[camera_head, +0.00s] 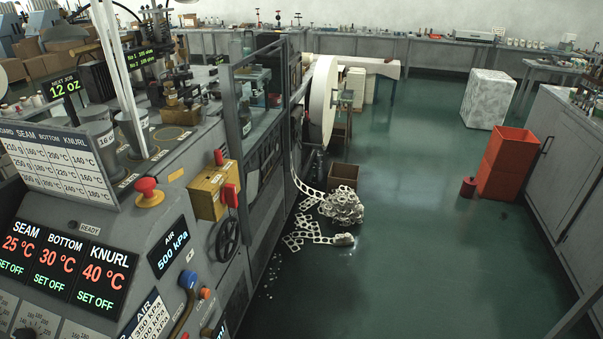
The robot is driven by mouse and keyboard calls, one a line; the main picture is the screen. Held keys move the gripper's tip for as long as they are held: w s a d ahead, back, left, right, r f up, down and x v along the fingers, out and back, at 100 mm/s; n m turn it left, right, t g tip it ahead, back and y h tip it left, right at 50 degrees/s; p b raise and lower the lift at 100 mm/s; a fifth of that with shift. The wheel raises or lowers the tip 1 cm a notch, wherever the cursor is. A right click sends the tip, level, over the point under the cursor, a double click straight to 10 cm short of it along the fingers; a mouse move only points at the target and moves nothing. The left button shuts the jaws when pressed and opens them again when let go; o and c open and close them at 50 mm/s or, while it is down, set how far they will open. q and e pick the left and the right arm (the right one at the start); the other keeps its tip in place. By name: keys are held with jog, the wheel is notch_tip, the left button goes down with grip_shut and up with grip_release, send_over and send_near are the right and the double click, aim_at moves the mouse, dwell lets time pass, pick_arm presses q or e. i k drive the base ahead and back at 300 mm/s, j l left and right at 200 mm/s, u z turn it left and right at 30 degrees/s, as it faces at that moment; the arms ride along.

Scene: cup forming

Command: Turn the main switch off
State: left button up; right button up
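A yellow switch box (209,194) is mounted on the grey machine's sloped panel at left centre. A red handle (231,196) is on its right side, and a smaller red part (219,158) stands up at its top. It looks like the main switch, but I can read no label on it. A red mushroom button (147,187) on a yellow base is to its left. Neither of my grippers is in view.
The machine panel has displays reading 25, 30 and 40 °C with "SET OFF" (70,268), and an air display (171,248) at 500 kPa. A black handwheel (228,240) is below the box.

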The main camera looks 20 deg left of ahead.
aim_at(229, 195)
jog(key=i+l+u, duration=0.1)
jog(key=i, duration=0.4)
jog(key=i+l+u, duration=0.1)
jog(key=i, duration=0.45)
jog(key=i+l+u, duration=0.1)
jog(key=i, duration=0.4)
jog(key=i+l+u, duration=0.15)
jog(key=i+u, duration=0.15)
jog(key=u, duration=0.15)
jog(key=i+l+u, duration=0.25)
jog(key=u, duration=0.2)
jog(key=i+l+u, duration=0.2)
jog(key=u, duration=0.25)
jog(key=i+l+u, duration=0.1)
jog(key=l+u, duration=0.8)
jog(key=i, duration=0.05)
